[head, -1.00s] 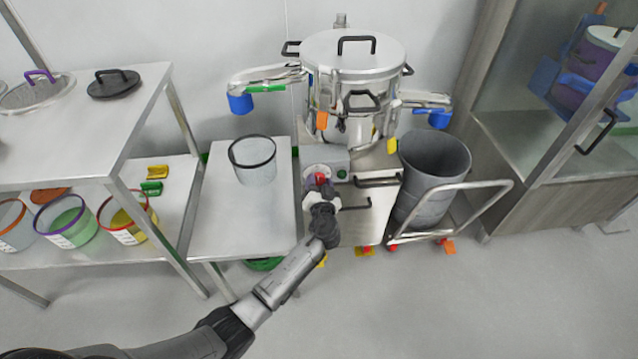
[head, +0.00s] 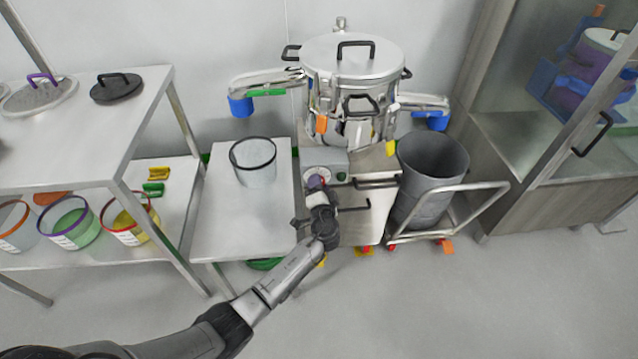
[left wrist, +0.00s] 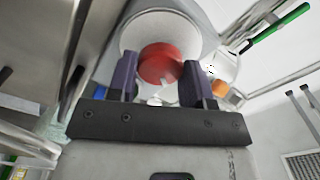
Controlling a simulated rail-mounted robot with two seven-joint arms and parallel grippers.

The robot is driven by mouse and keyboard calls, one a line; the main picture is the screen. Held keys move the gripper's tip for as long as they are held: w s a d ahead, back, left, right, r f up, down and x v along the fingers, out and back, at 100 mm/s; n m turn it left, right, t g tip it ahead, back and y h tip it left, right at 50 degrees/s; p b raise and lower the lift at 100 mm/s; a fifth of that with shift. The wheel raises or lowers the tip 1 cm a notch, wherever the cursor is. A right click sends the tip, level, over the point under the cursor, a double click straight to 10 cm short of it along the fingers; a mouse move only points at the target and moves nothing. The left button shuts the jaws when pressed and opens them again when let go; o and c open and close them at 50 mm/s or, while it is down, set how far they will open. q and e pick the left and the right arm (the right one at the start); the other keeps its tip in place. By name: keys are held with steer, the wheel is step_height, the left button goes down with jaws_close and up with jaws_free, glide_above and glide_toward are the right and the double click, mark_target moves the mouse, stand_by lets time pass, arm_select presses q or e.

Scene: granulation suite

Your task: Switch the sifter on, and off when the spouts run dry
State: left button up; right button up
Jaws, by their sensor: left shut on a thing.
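The sifter (head: 352,58) is a round steel machine with a handled lid at the back centre. Its left spout (head: 268,80) ends in a blue cap or sleeve (head: 240,106) above and left of a clear bucket (head: 254,168). Its right spout (head: 424,101) has a blue end (head: 437,120) near a grey bin (head: 430,190). No flowing material can be made out. The red knob (left wrist: 160,64) sits on a white round plate (left wrist: 185,30) on the grey control box (head: 326,157). My left gripper (left wrist: 158,80) is shut on the knob. My right gripper is not in view.
A green button (head: 341,175) sits right of the knob. Black bar handles (head: 378,182) stick out close by. A wheeled trolley (head: 470,210) carries the bin. Shelving (head: 130,150) stands left, a glass cabinet (head: 520,130) right. The front floor is clear.

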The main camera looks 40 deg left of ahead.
arm_select(q)
steer(key=m+p, duration=0.5)
steer(key=m, duration=0.5)
steer(key=shift+m, duration=0.6)
steer(key=o, duration=0.9)
steer(key=shift+f, duration=0.1)
steer(key=p+v, duration=0.4)
steer(key=v, duration=1)
steer(key=shift+w, duration=0.1)
